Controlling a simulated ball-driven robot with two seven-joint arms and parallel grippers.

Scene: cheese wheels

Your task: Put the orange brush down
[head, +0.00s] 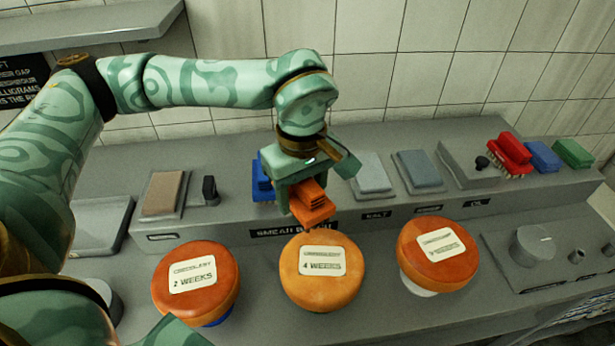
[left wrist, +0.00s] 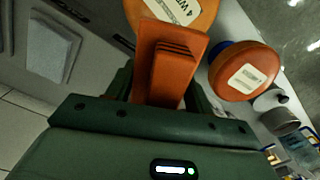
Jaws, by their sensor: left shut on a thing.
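The orange brush (head: 312,203) is held in my left gripper (head: 301,198), above the middle of the counter in the head view. In the left wrist view the orange brush (left wrist: 168,65) stands between the two dark green fingers of my left gripper (left wrist: 165,92). The brush is in front of the raised shelf's edge and just behind the "4 weeks" cheese wheel (head: 320,288). Whether its lower end touches anything is hidden. My right gripper does not show clearly in either view.
Cheese wheels marked "2 weeks" (head: 196,302) and a third one (head: 437,268) stand on the front counter. A blue brush (head: 262,180) is partly hidden behind my left gripper. Red (head: 511,152), blue (head: 543,155) and green (head: 574,153) brushes stand at the right of the raised shelf (head: 345,213).

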